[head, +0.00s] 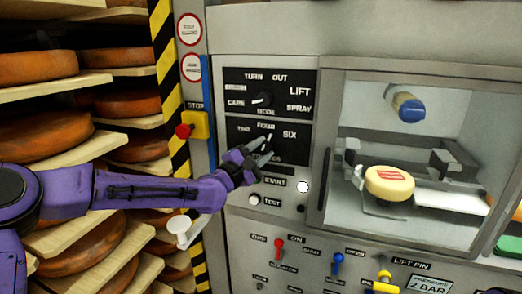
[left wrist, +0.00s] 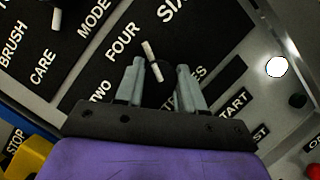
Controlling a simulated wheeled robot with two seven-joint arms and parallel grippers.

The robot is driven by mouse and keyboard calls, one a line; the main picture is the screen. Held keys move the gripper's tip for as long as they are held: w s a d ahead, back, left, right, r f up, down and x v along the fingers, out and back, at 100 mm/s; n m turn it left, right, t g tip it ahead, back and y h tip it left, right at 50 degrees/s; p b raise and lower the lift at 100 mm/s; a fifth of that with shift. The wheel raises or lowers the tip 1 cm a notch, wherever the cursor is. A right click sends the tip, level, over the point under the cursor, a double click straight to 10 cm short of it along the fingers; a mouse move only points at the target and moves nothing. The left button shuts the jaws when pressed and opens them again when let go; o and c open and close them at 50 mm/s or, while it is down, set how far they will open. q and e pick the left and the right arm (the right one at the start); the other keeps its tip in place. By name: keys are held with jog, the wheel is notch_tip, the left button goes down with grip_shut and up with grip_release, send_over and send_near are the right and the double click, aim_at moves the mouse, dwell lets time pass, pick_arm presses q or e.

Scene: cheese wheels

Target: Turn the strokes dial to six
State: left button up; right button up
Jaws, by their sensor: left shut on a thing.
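The strokes dial (left wrist: 154,70) is a small black knob with a white pointer line, on a black plate lettered TWO, FOUR and SIX. In the left wrist view its pointer aims between FOUR and SIX. My left gripper (head: 262,147) reaches in from the left of the head view and is shut on this dial. Its two grey fingers stand on either side of the knob in the left wrist view (left wrist: 160,68). The gripper hides much of the dial and the lower lettering in the head view.
The mode dial (head: 263,98) sits just above. START and TEST buttons (head: 302,187) lie below. A red stop button (head: 183,131) on a yellow box stands to the left. To the right, a glazed chamber holds a cheese wheel (head: 389,182). Cheese shelves (head: 50,94) fill the left.

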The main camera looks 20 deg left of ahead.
pick_arm(q)
jog(key=shift+m+g+p, duration=0.8)
jog(key=shift+m, duration=1.4)
jog(key=o, duration=1)
jog(key=b+v, duration=0.2)
jog(key=v, duration=0.8)
jog(key=shift+s+a+b, duration=0.1)
jog(key=shift+s+b, duration=0.1)
jog(key=shift+b, duration=0.2)
